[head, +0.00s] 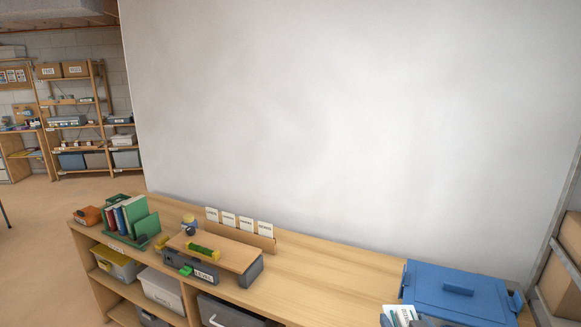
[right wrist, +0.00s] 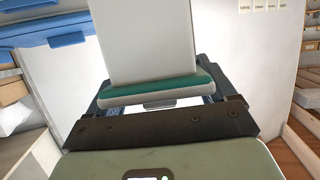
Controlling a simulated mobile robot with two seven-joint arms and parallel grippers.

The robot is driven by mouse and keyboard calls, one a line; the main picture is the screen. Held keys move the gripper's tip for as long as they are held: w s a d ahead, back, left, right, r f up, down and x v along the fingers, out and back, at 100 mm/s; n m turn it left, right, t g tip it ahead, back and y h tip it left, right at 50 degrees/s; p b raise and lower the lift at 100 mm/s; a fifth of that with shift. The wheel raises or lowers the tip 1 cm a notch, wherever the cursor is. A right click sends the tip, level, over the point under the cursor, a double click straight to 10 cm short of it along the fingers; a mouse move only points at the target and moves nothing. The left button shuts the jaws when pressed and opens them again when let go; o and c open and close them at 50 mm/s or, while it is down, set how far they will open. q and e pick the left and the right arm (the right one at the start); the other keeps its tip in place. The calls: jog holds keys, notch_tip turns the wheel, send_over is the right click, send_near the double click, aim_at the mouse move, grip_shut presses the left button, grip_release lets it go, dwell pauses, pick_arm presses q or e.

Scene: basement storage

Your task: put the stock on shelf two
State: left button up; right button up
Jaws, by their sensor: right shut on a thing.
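My right gripper (right wrist: 160,105) is shut on a white box with a teal band (right wrist: 152,92), which sits between the two dark fingers in the right wrist view. In the head view the white and green box (head: 403,315) shows only partly at the bottom edge, just in front of a blue lidded bin. Its printing is too small to read. My left gripper is not in view. A wooden shelf unit (head: 97,107) with several boards stands far off at the left wall. I cannot tell which board is shelf two.
A wooden counter (head: 315,262) runs across the front, with bins in its cubbies. The blue bin (head: 440,292) stands on its right end. Books (head: 127,214), a grey case (head: 190,267) and several cards (head: 238,222) stand on its left part. A white wall (head: 340,110) rises behind.

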jog(key=f, duration=0.2)
jog(key=a+f, duration=0.1)
jog(key=w+f, duration=0.1)
jog(key=f, duration=0.1)
jog(key=shift+a+f, duration=0.3)
jog(key=shift+a, duration=0.1)
jog(key=s+a+f, duration=0.3)
jog(key=s+f, duration=0.1)
jog(key=f, duration=0.4)
jog(key=s+a+f+y, duration=0.1)
jog(key=s+a+f, duration=0.2)
jog(key=f, duration=0.6)
jog(key=shift+s+a+f+n, duration=0.25)
jog(key=shift+s+n, duration=0.15)
jog(key=shift+s, duration=0.1)
